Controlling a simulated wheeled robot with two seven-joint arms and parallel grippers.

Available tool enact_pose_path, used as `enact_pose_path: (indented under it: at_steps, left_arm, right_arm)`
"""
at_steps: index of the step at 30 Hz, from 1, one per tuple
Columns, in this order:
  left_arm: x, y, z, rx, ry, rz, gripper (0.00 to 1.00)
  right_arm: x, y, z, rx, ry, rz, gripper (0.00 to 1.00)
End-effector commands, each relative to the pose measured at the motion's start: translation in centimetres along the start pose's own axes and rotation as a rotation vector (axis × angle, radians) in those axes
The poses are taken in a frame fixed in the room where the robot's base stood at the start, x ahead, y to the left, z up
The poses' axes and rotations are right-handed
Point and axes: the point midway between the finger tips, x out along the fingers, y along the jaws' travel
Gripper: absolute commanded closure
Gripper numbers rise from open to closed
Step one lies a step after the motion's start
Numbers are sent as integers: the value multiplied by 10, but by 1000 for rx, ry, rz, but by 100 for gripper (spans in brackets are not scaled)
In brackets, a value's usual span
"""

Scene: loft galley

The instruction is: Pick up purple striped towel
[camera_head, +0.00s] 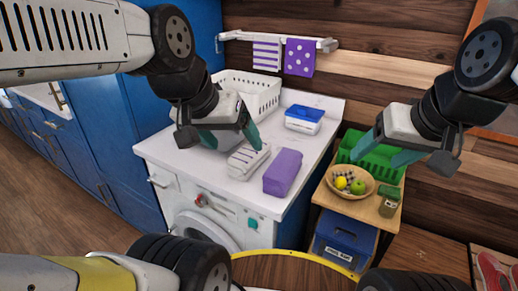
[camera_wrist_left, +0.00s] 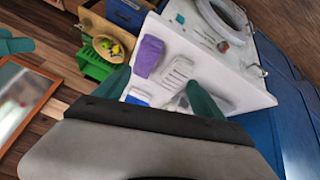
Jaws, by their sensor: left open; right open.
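A purple and white striped towel (camera_head: 267,56) hangs from a white wall rail (camera_head: 325,44) at the back. A purple towel with white dots (camera_head: 300,57) hangs just to its right. My left gripper (camera_head: 229,141) is open and empty over the white counter, nearer to me and lower than the striped towel, clearly apart from it. Its two green fingers also show in the left wrist view (camera_wrist_left: 158,92); the striped towel cannot be made out there. My right gripper (camera_head: 387,153) is open and empty, in front of the green crate at the right.
The white counter (camera_head: 222,181) over a washing machine holds a white basket (camera_head: 262,100), a blue-lidded box (camera_head: 303,119), a purple block-like item (camera_head: 283,171) and a pale ridged item (camera_head: 246,161). A side table bears a green crate (camera_head: 374,162) and a fruit bowl (camera_head: 347,188).

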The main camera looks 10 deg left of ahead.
Motion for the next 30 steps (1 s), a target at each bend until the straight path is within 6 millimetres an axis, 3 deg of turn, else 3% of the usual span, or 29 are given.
enact_pose_path:
  at_steps: [8, 14, 20, 30]
  left_arm:
    - [1, 0, -1, 1, -4, 1, 16]
    - [14, -6, -30, 22, -81, 25, 16]
    - [58, -22, -79, 73, -227, 39, 16]
    - [165, -55, -136, 200, -469, -27, 16]
  right_arm:
    - [0, 0, 0, 0, 0, 0, 33]
    - [0, 0, 0, 0, 0, 0, 33]
    - [0, 0, 0, 0, 0, 0, 33]
    - [0, 0, 0, 0, 0, 0, 33]
